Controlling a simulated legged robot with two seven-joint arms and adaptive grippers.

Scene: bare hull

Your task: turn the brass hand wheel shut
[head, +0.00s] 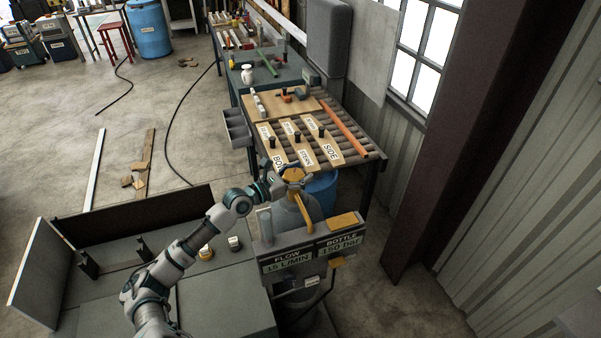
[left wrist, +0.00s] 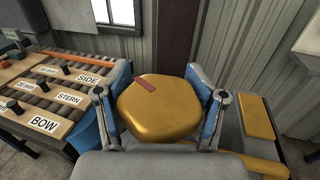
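The brass hand wheel (head: 293,174) sits on top of a grey gas bottle (head: 296,214) behind the gauge panel. In the left wrist view the wheel (left wrist: 158,108) is a rounded golden block with a red mark on its top. My left gripper (head: 281,184) is at the wheel. In the left wrist view its two fingers stand on either side of the wheel, with hardly any gap. I cannot tell whether they press on it. My right gripper is not in view.
The panel reads FLOW (head: 287,262) and BOTTLE (head: 341,244). A yellow block (head: 343,221) is at the panel's right. Behind is a roller table with labelled boards (head: 302,147). A dark steel column (head: 455,120) stands at right. Two small fittings (head: 234,242) sit on the grey bench.

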